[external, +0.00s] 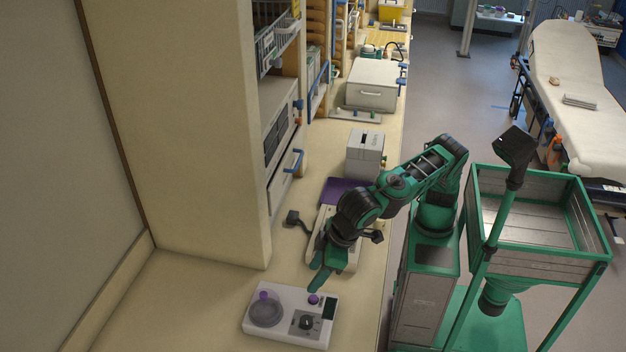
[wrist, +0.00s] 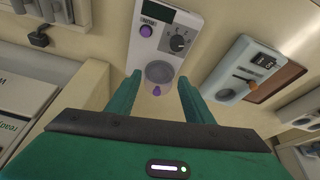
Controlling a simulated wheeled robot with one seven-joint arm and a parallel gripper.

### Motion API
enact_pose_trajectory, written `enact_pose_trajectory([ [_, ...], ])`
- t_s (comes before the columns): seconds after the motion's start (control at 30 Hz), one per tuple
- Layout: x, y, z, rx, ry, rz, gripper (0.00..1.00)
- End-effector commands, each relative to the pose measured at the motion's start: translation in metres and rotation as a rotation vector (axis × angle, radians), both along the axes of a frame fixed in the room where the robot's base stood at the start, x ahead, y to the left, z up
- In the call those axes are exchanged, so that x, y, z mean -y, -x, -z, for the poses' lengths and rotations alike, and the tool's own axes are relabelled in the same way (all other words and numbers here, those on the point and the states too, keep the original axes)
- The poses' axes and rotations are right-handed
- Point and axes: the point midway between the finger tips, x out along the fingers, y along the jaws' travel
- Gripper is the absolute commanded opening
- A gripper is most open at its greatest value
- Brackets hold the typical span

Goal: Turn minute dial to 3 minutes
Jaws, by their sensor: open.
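A white device (external: 290,316) lies on the bench at the lower middle of the external view. Its dark dial (external: 307,322) sits on a grey square panel; in the wrist view the dial (wrist: 179,43) is above and right of the round grey disc (wrist: 159,72). The dial's scale is too small to read. A purple knob (wrist: 146,30) is left of the dial in the wrist view, and a purple piece (wrist: 156,90) is by the disc. My gripper (wrist: 159,77) is open and empty, its fingers on either side of the disc's end, apart from the dial.
In the wrist view another white device (wrist: 240,65) with an orange lever stands to the right, and a white box (wrist: 25,115) to the left. A grey box (external: 365,153) stands further along the bench. A tall cabinet (external: 180,120) borders the bench. The bench's near left is clear.

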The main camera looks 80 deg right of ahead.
Motion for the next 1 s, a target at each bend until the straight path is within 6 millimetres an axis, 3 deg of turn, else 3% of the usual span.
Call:
enact_pose_trajectory([
  [0.2,-0.032,0.031,0.010,0.023,-0.004,-0.037,0.47],
  [0.5,-0.030,0.029,0.048,0.020,-0.003,-0.034,0.47],
  [0.67,-0.030,0.028,0.058,0.021,-0.004,-0.035,0.47],
  [1.0,-0.031,0.010,0.102,0.021,-0.001,-0.033,0.47],
])
